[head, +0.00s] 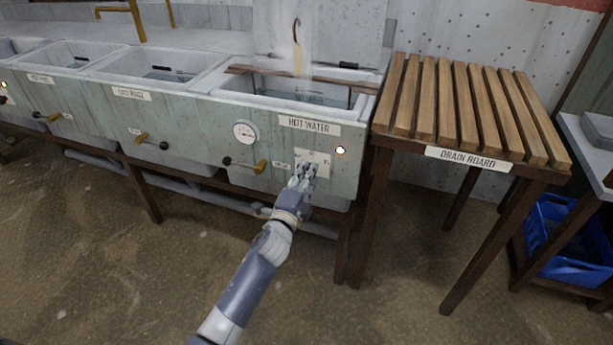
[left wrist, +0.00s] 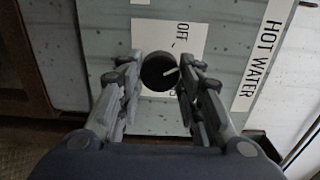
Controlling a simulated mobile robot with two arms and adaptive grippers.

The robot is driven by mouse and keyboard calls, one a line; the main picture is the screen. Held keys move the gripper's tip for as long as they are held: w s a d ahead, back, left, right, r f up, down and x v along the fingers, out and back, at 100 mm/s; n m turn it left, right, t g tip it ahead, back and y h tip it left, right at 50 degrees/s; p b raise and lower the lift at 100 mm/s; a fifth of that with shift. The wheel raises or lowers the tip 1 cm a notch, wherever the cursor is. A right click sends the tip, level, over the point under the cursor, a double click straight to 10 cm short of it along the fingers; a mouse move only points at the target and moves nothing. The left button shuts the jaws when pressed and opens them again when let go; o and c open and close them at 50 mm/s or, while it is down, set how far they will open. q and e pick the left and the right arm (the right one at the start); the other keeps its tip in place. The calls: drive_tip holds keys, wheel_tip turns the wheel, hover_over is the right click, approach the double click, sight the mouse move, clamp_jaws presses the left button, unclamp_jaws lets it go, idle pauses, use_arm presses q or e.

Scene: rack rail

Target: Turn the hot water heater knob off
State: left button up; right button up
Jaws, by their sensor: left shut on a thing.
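The heater knob (left wrist: 158,72) is round and black with a white pointer line, on a white plate (left wrist: 153,36) marked OFF. In the left wrist view the pointer line points roughly right, and the word OFF is above right of the knob. My left gripper (head: 303,172) reaches the plate under the HOT WATER label (head: 309,125) in the head view and hides the knob there. In the left wrist view the fingers of my left gripper (left wrist: 157,88) are shut on the knob's two sides. An orange light (head: 340,150) beside the plate is lit. My right gripper does not show.
A dial gauge (head: 245,132) and a brass-handled valve (head: 244,165) are left of the plate on the sink front. A slatted drain board (head: 467,105) stands to the right, its legs near the sink. A blue crate (head: 566,240) is at far right. Floor in front is clear.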

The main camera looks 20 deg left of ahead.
use_arm(q)
drive_tip(key=n+p, duration=0.1)
drive_tip(key=n, duration=0.2)
drive_tip(key=shift+n+p, duration=0.45)
drive_tip(key=shift+n, duration=1.15)
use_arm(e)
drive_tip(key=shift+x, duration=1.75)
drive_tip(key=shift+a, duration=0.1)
use_arm(q)
drive_tip(key=o, duration=1.1)
drive_tip(key=shift+s, duration=0.1)
drive_tip(key=s, duration=1.1)
drive_tip(key=shift+s+a, duration=0.2)
drive_tip(key=shift+s, duration=0.2)
